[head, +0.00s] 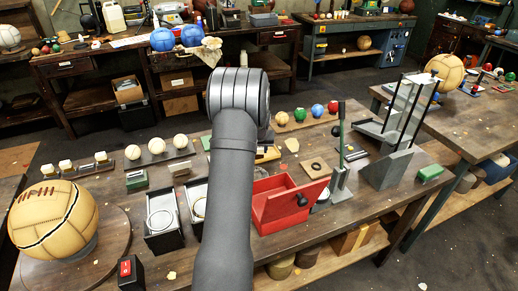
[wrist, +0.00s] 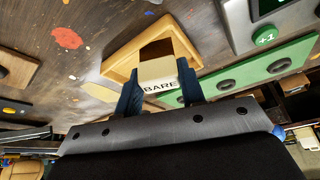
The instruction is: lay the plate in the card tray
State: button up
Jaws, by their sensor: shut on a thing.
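The plate (wrist: 160,74) is a small cream piece with the black letters "BARE", seen in the wrist view. My gripper (wrist: 160,88) is shut on it, one dark blue finger at each side. Behind the plate is a tan, raised-rim tray (wrist: 119,67), which looks like the card tray. The plate overlaps the tray in this view; whether they touch I cannot tell. In the head view a yellowish edge (head: 268,153), perhaps the same tray, shows just right of my arm. My arm hides the gripper and plate there.
A green strip with black knobs (wrist: 250,76) and a grey box with a green "+1" button (wrist: 265,37) lie right of the tray in the wrist view. In the head view, an open red box (head: 283,205) and a lever stand (head: 341,165) stand right of my arm.

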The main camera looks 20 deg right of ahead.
jog(key=shift+f, duration=0.15)
jog(key=o, duration=0.9)
jog(key=v, duration=1.2)
jog(key=shift+r, duration=0.2)
